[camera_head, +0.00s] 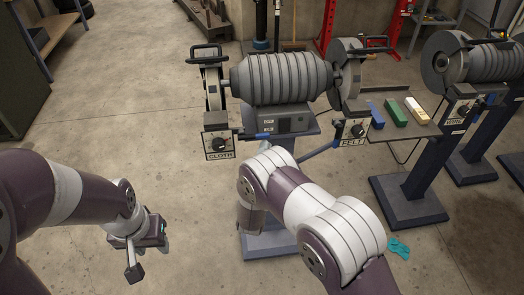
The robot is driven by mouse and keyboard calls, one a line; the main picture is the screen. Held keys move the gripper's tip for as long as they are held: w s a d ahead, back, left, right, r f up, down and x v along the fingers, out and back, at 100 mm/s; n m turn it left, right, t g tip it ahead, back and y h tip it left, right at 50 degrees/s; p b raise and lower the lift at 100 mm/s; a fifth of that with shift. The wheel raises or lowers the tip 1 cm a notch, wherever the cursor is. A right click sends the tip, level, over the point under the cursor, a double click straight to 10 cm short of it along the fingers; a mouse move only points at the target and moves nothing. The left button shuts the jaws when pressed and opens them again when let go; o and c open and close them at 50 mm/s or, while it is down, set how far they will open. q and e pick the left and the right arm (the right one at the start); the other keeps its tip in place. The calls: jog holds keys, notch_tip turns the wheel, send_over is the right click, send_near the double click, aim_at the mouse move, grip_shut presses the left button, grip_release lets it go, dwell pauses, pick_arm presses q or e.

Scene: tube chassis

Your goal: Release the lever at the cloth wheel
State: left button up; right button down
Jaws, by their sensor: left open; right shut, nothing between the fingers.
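The cloth wheel (211,88) is on the left end of the ribbed grey grinder motor (280,78). Below it is a control box with a dial and a CLOTH label (219,147). A blue lever (252,136) sticks out to the right from beside this box, nearly level. A second blue lever (320,151) slants down to the left from the FELT box (354,131). My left gripper (150,252) is open and empty, low over the floor, left of and nearer than the cloth wheel. My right arm reaches up in front of the pedestal; its gripper is hidden behind the arm.
A side shelf (425,128) holds a blue bar (376,115), a green bar (396,112) and a pale bar (417,111). Another grinder with a wire wheel (447,62) stands at the right. A teal cloth (399,247) lies on the floor. Floor at the left is clear.

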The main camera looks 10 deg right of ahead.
pick_arm(q)
jog(key=shift+r, duration=0.2)
pick_arm(e)
jog(key=shift+r, duration=0.3)
